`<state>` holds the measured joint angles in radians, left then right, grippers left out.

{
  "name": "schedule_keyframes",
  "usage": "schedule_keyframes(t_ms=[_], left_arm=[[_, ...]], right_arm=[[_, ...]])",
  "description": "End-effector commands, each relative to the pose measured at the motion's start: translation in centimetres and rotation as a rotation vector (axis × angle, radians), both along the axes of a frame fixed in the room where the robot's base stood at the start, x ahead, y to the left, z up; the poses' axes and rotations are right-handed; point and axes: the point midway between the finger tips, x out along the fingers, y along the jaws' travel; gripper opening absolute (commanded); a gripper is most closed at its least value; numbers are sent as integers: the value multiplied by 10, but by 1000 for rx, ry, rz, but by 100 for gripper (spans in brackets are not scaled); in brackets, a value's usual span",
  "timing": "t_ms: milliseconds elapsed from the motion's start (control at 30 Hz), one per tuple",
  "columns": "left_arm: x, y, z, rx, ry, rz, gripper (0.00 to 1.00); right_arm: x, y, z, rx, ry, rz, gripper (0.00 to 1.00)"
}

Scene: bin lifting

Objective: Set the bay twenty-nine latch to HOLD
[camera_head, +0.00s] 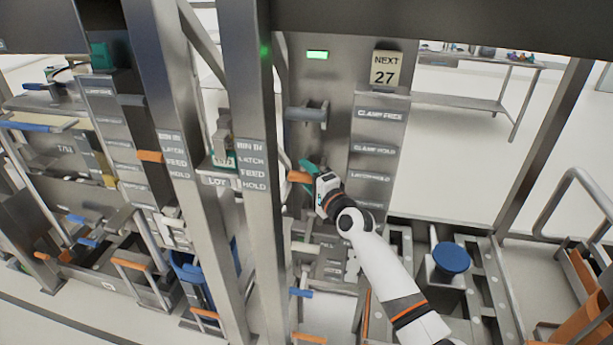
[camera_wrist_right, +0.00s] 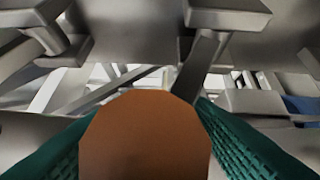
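In the head view my right gripper (camera_head: 306,174) reaches in from the lower right to an orange-ended lever (camera_head: 297,177) beside the tall steel post. In the right wrist view the orange end (camera_wrist_right: 145,138) fills the space between my two green fingers, which lie against both its sides. A column of label plates (camera_head: 374,150) stands right of the lever; CLAMP FREE, CLAMP HOLD and a LATCH HOLD plate can be made out. No plate reading twenty-nine is legible. My left gripper is not in view.
A sign (camera_head: 385,70) reads NEXT 27, near a lit green lamp (camera_head: 317,55). A grey handle (camera_head: 306,113) sticks out above my gripper. The steel post (camera_head: 254,200) stands close on the left. A blue round knob (camera_head: 452,258) sits lower right.

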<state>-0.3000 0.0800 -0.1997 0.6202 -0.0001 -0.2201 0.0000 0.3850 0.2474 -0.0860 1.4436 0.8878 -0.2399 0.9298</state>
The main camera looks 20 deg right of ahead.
Motion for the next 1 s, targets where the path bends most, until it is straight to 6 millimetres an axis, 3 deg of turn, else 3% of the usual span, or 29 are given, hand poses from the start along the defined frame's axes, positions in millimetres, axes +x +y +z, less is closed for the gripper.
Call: schedule_keyframes(t_ms=[333,800,1000], left_arm=[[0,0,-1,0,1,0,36],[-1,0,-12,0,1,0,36],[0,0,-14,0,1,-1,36]], right_arm=[[-11,-5,0,0,-3,-6,47],[-97,-18,-7,-2,1,-2,47],[-115,-21,-6,-2,1,-1,47]])
